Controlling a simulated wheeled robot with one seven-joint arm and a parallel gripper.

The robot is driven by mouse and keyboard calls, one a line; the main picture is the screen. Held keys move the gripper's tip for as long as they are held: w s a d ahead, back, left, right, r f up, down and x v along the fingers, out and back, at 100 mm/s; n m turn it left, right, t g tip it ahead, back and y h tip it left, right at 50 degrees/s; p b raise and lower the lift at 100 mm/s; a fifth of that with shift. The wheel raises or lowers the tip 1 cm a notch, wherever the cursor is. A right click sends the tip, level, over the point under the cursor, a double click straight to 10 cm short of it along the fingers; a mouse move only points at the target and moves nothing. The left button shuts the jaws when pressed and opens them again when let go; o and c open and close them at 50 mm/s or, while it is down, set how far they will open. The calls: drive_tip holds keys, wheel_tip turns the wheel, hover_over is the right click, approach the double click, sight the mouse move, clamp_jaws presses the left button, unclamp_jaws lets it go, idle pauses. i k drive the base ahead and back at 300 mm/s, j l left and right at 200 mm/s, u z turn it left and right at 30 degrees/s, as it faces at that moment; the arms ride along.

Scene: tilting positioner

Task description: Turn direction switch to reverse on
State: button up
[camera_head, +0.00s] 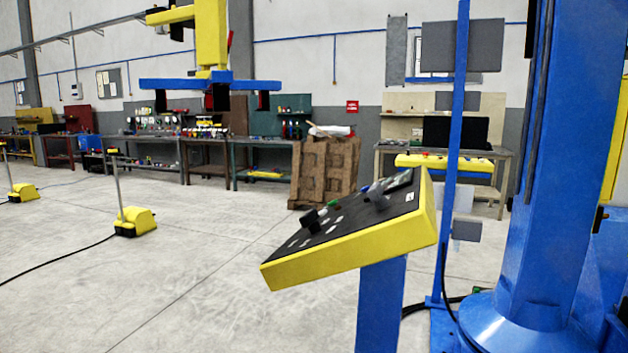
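A control panel (352,246) with a yellow case and a black sloped face stands on a blue post (381,305), right of the middle. A black knob (310,218) stands up from the left part of its face. A green button (334,204) sits farther right, and a grey knob-like part (377,197) stands up near the right end. White labels lie between them, too small to read. I cannot tell which control is the direction switch or how it is set. My gripper is not in view.
A large blue column (560,170) and a thin blue post (455,150) stand right of the panel. Yellow foot pedals (134,222) with cables lie on the floor at left. Workbenches (262,157) and a stack of brown crates (325,170) stand behind.

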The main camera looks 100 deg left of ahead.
sight(375, 191)
drive_tip(key=u, duration=2.15)
